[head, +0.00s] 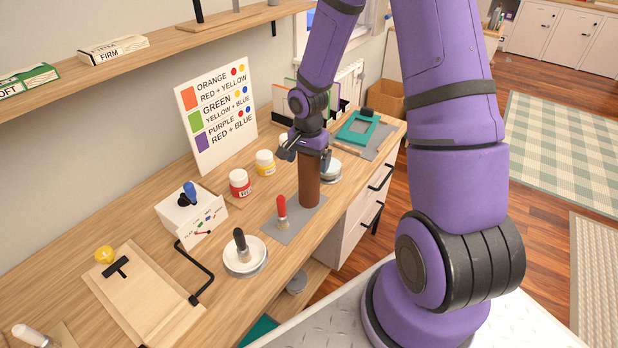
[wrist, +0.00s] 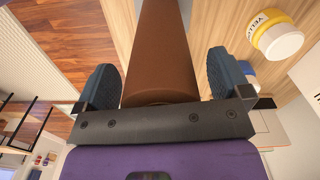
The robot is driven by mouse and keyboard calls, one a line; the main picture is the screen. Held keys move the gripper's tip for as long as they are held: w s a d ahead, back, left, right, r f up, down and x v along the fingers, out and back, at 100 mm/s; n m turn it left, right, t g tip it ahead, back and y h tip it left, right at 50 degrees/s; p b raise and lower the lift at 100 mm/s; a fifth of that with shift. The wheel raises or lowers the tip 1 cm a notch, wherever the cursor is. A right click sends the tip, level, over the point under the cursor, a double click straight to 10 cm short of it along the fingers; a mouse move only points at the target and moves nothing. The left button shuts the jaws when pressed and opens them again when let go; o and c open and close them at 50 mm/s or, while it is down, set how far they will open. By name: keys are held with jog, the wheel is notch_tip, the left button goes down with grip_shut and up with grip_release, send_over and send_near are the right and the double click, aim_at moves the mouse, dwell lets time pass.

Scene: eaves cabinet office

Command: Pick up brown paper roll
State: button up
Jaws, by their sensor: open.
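The brown paper roll (head: 310,182) stands upright on the wooden desk, at the far end of a grey mat. My gripper (head: 307,156) is at the top of the roll in the head view. In the wrist view the roll (wrist: 160,55) runs up the middle of the picture, between the two dark fingers of my gripper (wrist: 162,82). The fingers are apart, with a gap visible on each side of the roll. The roll's far end is out of the wrist view.
Red (head: 240,183) and yellow (head: 265,163) paint jars stand left of the roll. A red-handled tool (head: 281,211) is on the grey mat (head: 296,224) in front of it. A round white container (head: 330,171) is close behind. A colour chart (head: 216,115) stands at the wall.

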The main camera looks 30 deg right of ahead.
jog(key=c, duration=1.3)
jog(key=shift+r, duration=0.15)
